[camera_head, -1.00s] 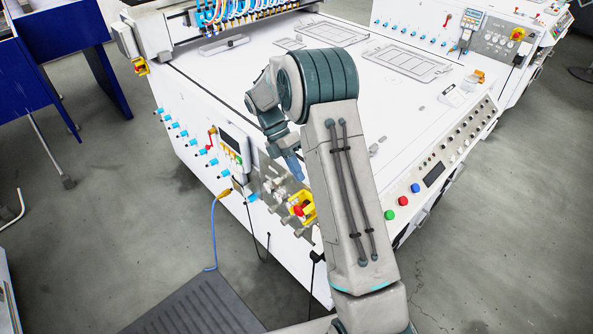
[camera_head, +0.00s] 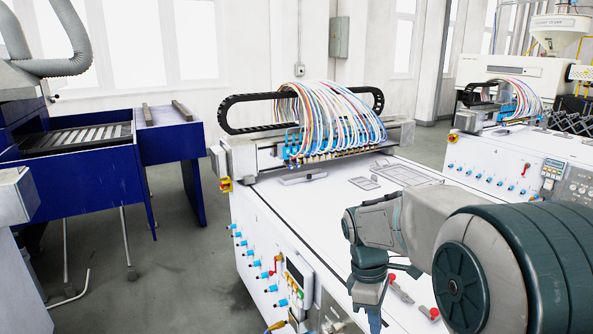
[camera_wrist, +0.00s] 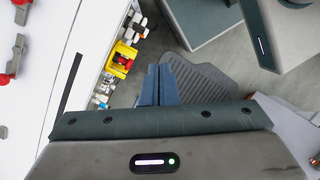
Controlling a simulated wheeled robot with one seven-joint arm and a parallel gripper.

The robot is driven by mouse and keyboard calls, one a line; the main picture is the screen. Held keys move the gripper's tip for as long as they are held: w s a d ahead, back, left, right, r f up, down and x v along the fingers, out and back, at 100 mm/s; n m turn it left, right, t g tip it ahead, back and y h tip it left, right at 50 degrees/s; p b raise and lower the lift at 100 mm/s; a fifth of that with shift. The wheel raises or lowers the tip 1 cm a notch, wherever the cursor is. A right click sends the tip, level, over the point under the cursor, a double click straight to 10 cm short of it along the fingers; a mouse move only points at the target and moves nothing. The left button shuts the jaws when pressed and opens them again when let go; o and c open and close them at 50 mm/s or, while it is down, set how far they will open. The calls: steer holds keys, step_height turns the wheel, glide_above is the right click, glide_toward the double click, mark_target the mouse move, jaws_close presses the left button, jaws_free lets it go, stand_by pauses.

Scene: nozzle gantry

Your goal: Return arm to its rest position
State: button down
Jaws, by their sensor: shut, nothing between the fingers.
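My arm reaches in from the lower right of the head view, bent, with its wrist hanging down over the near part of the white machine table (camera_head: 320,210). My gripper (camera_head: 375,322) points downward at the bottom of that view, its tips close to the picture's lower edge. In the wrist view my gripper (camera_wrist: 158,84) shows two blue fingers side by side, pressed together with nothing between them. The fingers appear against the grey floor and a ribbed dark mat (camera_wrist: 205,75), beside the table's side edge.
Red-handled parts (camera_head: 430,313) lie on the table close to the gripper. A yellow-and-red emergency stop (camera_wrist: 122,60) is on the table's side, left of the fingers. The nozzle gantry (camera_head: 330,135) with coloured hoses stands behind. A blue bench (camera_head: 80,175) is at left.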

steer(key=s+r+m+t+y, duration=0.1)
steer(key=s+r+m+t, duration=0.2)
steer(key=s+m, duration=0.9)
steer(key=shift+s+a+t+y, duration=0.35)
steer(key=shift+s+t+y, duration=0.1)
steer(key=shift+t, duration=0.55)
steer(key=c, duration=2.1)
jaws_free()
steer(key=shift+s+f+m, duration=0.15)
steer(key=shift+s+m, duration=0.1)
steer(key=shift+m, duration=0.05)
steer(key=o, duration=0.6)
steer(key=shift+s, duration=0.1)
steer(key=shift+c, duration=0.2)
steer(key=shift+a, duration=0.1)
